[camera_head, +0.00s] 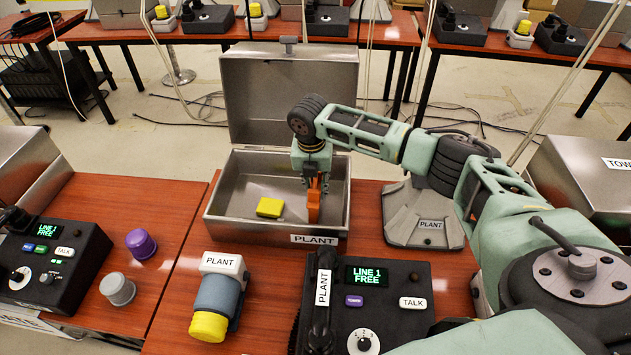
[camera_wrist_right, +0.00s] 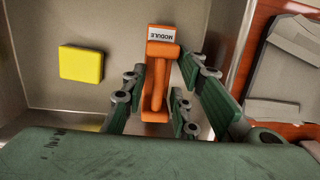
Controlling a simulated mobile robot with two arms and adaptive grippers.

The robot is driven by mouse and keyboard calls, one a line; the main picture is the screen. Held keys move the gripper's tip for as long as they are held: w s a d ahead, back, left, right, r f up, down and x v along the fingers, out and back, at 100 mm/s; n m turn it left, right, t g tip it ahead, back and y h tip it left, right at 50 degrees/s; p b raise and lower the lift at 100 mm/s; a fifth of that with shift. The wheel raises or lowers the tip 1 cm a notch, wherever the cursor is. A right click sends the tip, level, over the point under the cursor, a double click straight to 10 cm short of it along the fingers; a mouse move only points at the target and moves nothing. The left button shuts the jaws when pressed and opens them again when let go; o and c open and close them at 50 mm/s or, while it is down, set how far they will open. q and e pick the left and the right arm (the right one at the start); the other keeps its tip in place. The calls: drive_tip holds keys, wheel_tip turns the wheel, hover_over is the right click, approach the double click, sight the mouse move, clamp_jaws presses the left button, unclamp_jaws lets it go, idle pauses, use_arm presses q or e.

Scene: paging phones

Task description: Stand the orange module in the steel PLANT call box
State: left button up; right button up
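The steel PLANT call box (camera_head: 225,215) stands open on the table, its lid (camera_head: 290,95) raised behind it. The orange module (camera_head: 314,207) is upright inside the box, right of the middle, near the front wall. My right gripper (camera_head: 314,180) points down into the box with its fingers on both sides of the module and looks shut on it. In the right wrist view the module (camera_wrist_right: 160,75) sits between the fingers, its white MODULE label at the top. Whether its base touches the box floor is unclear. My left gripper is not in view.
A yellow block (camera_head: 270,207) lies on the box floor, left of the module. In front are a PLANT-labelled grey-blue item with a yellow cap (camera_head: 212,295) and a black phone console (camera_head: 385,300). A grey PLANT stand (camera_head: 420,215) is right of the box.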

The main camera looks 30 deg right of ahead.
drive_tip(key=shift+r, duration=0.1)
wheel_tip(320, 180, up, 12)
drive_tip(key=s+a+b, duration=0.1)
drive_tip(key=shift+a, duration=0.25)
idle(0.5)
